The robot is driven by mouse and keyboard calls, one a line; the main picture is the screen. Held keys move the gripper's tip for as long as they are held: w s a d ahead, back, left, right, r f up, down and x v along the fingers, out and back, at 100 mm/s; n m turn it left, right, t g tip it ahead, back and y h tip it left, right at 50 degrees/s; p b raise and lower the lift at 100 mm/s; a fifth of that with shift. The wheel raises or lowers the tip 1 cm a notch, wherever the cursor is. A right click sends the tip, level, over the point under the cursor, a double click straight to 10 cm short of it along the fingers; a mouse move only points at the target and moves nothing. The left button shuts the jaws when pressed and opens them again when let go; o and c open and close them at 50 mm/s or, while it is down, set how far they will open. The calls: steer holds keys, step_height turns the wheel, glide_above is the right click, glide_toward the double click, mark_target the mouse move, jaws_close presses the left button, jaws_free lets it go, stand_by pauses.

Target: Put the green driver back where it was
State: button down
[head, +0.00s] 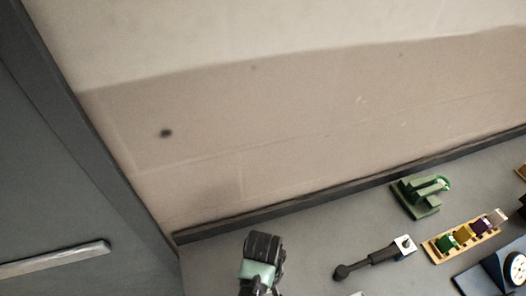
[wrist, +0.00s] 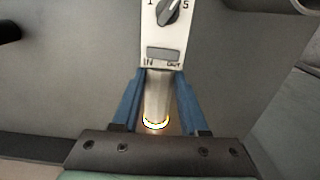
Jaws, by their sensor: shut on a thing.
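In the wrist view, my gripper (wrist: 158,98) has its two blue fingers closed on a pale grey cylinder (wrist: 157,88) with a bright yellow-white ring at its near end. I see no green on this cylinder and cannot tell whether it is the driver. Its far end meets or overlaps a pale panel (wrist: 150,36) with a dark dial and IN and OUT marks. In the head view, only a black and mint-green part of my arm shows at the bottom; the fingers are hidden. A green stand-like piece (head: 415,201) with a green ring stands on the bench near the wall.
On the grey bench (head: 315,240) lie a black-handled tool (head: 375,258) with a pale head, a wooden tray (head: 440,255) with green, yellow and purple pieces, and a dark blue box (head: 482,280) with a round white face. A dark door-like panel stands left.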

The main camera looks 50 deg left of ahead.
steer(key=shift+r, duration=0.1)
steer(key=shift+c, duration=2.2)
jaws_free()
step_height(320, 180, up, 12)
